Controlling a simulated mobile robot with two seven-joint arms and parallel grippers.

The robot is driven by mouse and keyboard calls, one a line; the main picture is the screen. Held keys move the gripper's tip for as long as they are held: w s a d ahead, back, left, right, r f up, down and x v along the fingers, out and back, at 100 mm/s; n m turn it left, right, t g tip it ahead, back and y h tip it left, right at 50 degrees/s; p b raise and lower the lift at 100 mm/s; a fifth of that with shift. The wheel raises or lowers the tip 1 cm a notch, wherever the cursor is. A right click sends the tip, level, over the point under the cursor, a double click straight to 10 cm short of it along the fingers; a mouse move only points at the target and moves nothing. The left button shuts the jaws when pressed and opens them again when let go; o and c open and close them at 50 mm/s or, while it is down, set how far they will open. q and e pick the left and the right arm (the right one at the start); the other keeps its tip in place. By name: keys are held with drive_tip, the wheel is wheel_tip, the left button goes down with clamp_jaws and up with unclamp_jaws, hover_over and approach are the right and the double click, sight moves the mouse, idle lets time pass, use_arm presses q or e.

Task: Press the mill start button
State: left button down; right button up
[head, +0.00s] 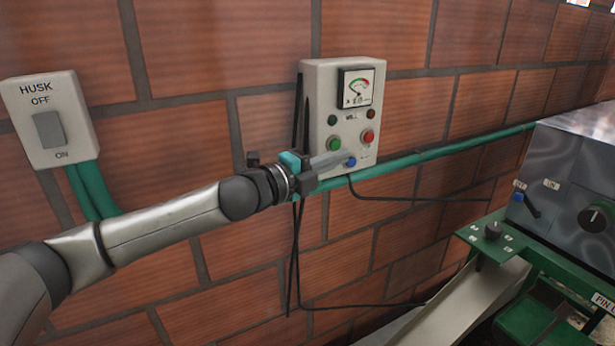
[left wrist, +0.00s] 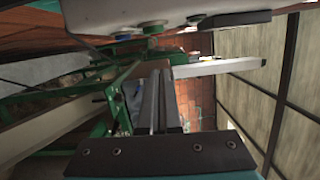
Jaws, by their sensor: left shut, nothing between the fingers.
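The mill control box (head: 316,100) is a pale panel on the brick wall, with a dial gauge (head: 357,88) at its top. Below are a large green button (head: 334,144), a large red button (head: 368,137), a blue button (head: 351,162) and two small lamps. My left gripper (head: 346,155) is shut and empty, its tips beside the blue button and below the green one. I cannot tell whether they touch the panel. In the left wrist view the shut fingers (left wrist: 154,72) point toward the scene, and the panel edge (left wrist: 105,18) with buttons is above them.
A HUSK switch box (head: 75,95) is on the wall at left. A green pipe (head: 400,163) and black cables run just below the control box. A metal machine (head: 560,170) on a green frame stands at right.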

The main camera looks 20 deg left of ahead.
use_arm(q)
drive_tip(key=b+v, duration=0.4)
drive_tip(key=v, duration=0.5)
drive_tip(key=shift+w+a+b, duration=0.15)
drive_tip(key=shift+a+b, duration=0.1)
drive_tip(key=shift+b, duration=0.05)
use_arm(e)
drive_tip(key=f, duration=0.5)
drive_tip(key=shift+w+a, duration=0.15)
drive_tip(key=shift+w, duration=0.05)
use_arm(q)
drive_tip(key=shift+f, duration=0.15)
